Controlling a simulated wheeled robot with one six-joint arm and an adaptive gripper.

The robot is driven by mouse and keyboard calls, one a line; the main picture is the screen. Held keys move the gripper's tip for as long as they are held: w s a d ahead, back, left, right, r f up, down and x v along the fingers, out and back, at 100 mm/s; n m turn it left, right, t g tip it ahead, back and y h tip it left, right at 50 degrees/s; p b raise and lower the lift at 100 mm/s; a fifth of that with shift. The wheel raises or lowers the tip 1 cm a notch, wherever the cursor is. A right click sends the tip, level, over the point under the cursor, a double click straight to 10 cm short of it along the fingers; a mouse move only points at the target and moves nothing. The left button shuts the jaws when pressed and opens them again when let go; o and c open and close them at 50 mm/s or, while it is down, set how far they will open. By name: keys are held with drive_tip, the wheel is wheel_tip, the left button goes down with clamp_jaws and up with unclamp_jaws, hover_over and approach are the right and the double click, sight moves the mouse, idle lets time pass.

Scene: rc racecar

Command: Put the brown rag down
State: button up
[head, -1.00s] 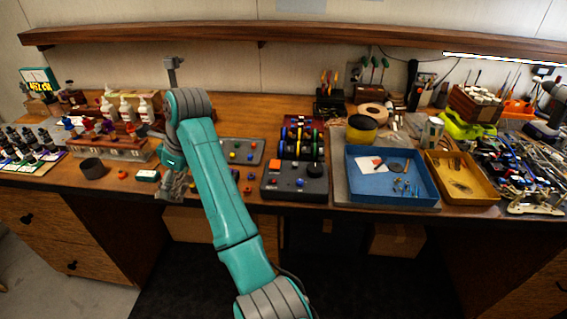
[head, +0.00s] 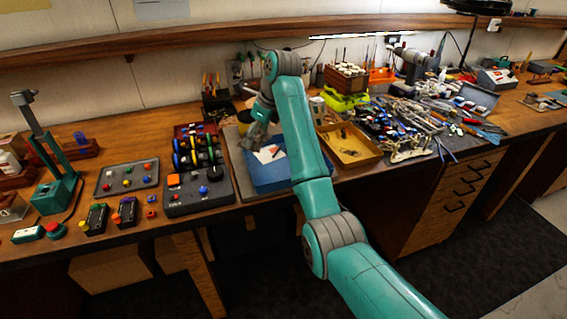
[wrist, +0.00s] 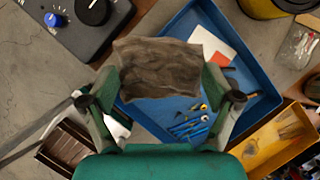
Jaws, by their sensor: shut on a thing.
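My gripper (head: 255,132) hangs over the bench near the left part of the blue tray (head: 275,183). In the wrist view my gripper (wrist: 160,84) is shut on the brown rag (wrist: 157,66), a crumpled grey-brown cloth spread between the two fingers. The rag covers part of the view of the blue tray (wrist: 258,80) below, which holds a white and red card and several small tools. In the head view I cannot clearly make out the rag at my gripper. Its height above the tray is hard to judge.
A black control box (head: 200,192) with an orange button and blue knob stands left of the blue tray. A yellow tray (head: 362,157) with small parts is to its right. Cluttered tools (head: 405,125) fill the bench farther right.

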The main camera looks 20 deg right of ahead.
sight(263, 166)
drive_tip(key=shift+d, duration=1.25)
wheel_tip(263, 166, down, 10)
drive_tip(key=shift+r, duration=0.1)
drive_tip(key=shift+f, duration=0.2)
drive_tip(key=o, duration=0.7)
